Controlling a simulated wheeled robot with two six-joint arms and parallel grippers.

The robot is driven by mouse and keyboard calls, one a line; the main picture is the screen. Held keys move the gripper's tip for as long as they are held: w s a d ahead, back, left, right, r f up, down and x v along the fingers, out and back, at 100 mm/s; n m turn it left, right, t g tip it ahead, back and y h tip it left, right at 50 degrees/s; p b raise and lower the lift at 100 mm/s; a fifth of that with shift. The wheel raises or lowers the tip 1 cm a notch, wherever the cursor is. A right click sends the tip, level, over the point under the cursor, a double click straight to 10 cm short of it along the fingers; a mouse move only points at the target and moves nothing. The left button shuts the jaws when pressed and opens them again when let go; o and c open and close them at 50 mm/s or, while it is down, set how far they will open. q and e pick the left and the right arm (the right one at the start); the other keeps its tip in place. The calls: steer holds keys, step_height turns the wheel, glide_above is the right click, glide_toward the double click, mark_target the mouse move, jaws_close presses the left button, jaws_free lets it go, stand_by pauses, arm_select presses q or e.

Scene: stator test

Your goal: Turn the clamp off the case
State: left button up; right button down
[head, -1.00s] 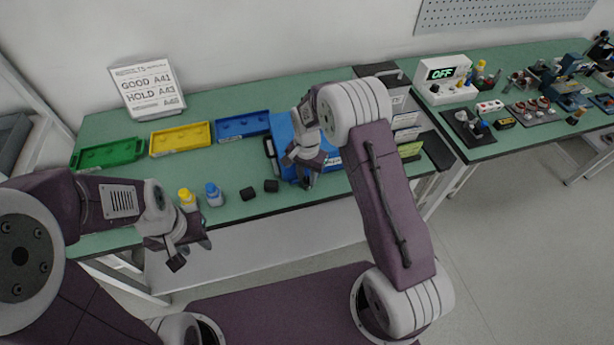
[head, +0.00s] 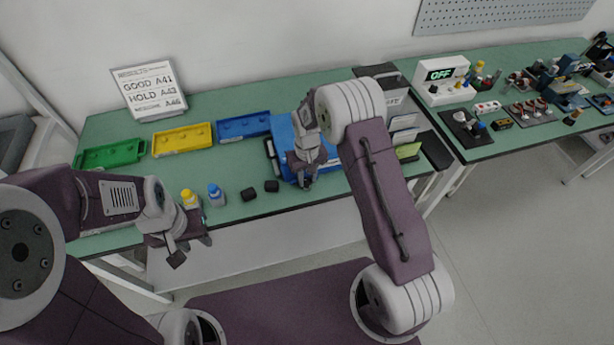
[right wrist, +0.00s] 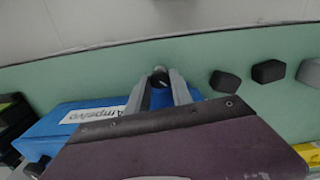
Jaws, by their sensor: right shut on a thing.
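The blue case (head: 283,133) lies on the green bench, partly hidden behind my right arm. In the right wrist view the case (right wrist: 62,128) shows a white label reading "Ampelvo". My right gripper (head: 304,180) is at the case's front edge. In the right wrist view the fingers of my right gripper (right wrist: 160,86) are shut on a small dark piece, seemingly the clamp (right wrist: 159,77), at the case's edge. The clamp's exact angle is hard to tell. My left gripper (head: 192,250) is in front of the bench edge, its fingers apart and empty.
Green (head: 110,154), yellow (head: 182,139) and blue (head: 243,126) trays stand left of the case. Yellow-capped (head: 189,199) and blue-capped (head: 215,195) bottles and two black blocks (head: 249,194) are near the front edge. A sign (head: 149,90) stands behind.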

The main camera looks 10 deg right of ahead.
mark_target(307, 181)
steer(key=n, duration=0.4)
steer(key=shift+w+r+n, duration=0.1)
steer(key=shift+n, duration=0.2)
steer(key=shift+n+p, duration=0.4)
steer(key=shift+n, duration=1.4)
steer(key=c, duration=1.4)
jaws_free()
step_height(307, 181, up, 9)
steer(key=shift+b, duration=0.45)
